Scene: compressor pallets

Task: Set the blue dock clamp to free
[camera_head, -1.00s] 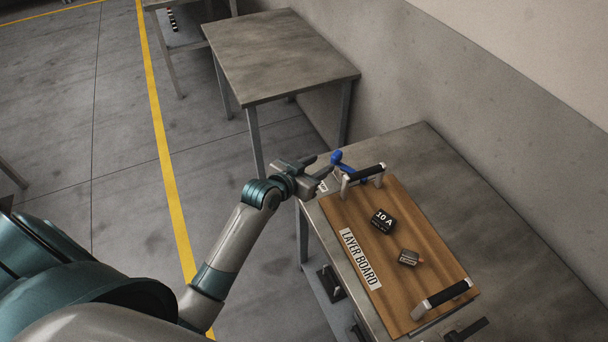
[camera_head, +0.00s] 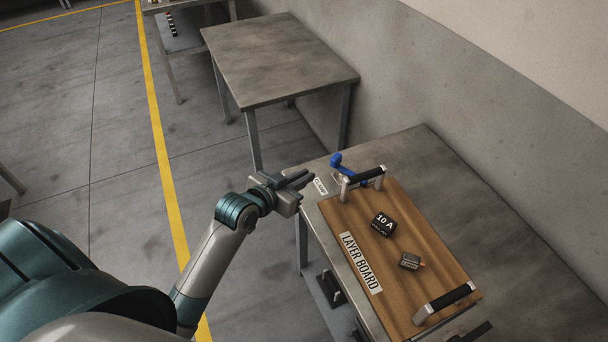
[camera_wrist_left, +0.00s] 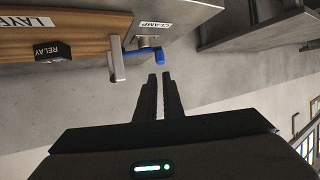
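The blue dock clamp (camera_head: 338,162) is at the far left corner of the near table, beside the end of the layer board. Its blue lever runs from a rounded knob toward the board's far handle, which partly hides it. In the left wrist view the blue lever (camera_wrist_left: 146,53) lies just beyond my fingertips, below a white CLAMP label (camera_wrist_left: 154,27). My left gripper (camera_head: 306,179) is left of the clamp, its fingers pointing toward it. The fingers are parallel with a narrow gap, empty and apart from the lever.
The board covers much of the near table (camera_head: 500,215). A bare table (camera_head: 275,55) stands behind.

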